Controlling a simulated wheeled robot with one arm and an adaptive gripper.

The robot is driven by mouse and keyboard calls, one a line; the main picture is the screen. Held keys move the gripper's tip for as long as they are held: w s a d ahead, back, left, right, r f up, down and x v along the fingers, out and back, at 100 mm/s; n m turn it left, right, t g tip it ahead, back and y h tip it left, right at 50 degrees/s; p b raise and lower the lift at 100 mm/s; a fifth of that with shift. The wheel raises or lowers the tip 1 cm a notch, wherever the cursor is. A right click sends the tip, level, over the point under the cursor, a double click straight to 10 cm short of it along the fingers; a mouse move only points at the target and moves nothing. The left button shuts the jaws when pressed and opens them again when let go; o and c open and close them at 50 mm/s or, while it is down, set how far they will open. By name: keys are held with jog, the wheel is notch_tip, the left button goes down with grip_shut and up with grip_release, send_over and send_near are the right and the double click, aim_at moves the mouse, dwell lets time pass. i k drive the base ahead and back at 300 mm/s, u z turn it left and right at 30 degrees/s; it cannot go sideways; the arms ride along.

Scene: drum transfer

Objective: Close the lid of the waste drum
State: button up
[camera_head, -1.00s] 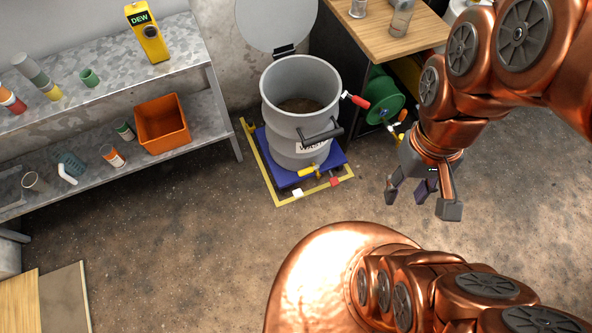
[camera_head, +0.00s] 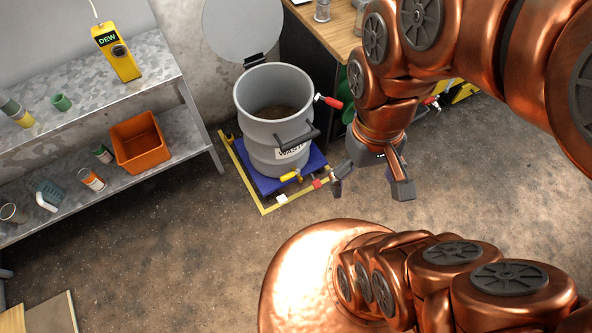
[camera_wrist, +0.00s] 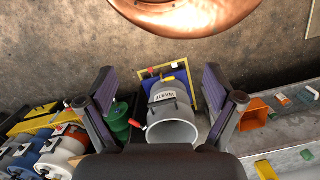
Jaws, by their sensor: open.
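The grey waste drum (camera_head: 270,150) stands upright on a blue base (camera_head: 312,160) inside a yellow floor outline, with its top open and dark contents visible. Its round grey lid (camera_head: 243,28) stands raised behind the rim, joined by a black hinge (camera_head: 254,61). In the wrist view the drum (camera_wrist: 168,115) shows between the open fingers; the lid is hidden there.
A metal shelf (camera_head: 150,75) stands left of the drum, holding a yellow DEW device (camera_head: 117,55) and an orange bin (camera_head: 139,144). A wooden-topped bench (camera_head: 338,25) is at the back right. The floor (camera_head: 170,250) in front of the shelf is clear.

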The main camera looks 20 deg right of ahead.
aim_at(242, 31)
jog(key=k, duration=0.45)
jog(key=u, duration=1.55)
jog(key=i, duration=1.7)
jog(key=z, duration=0.95)
jog(key=i, duration=1)
jog(key=z, duration=0.25)
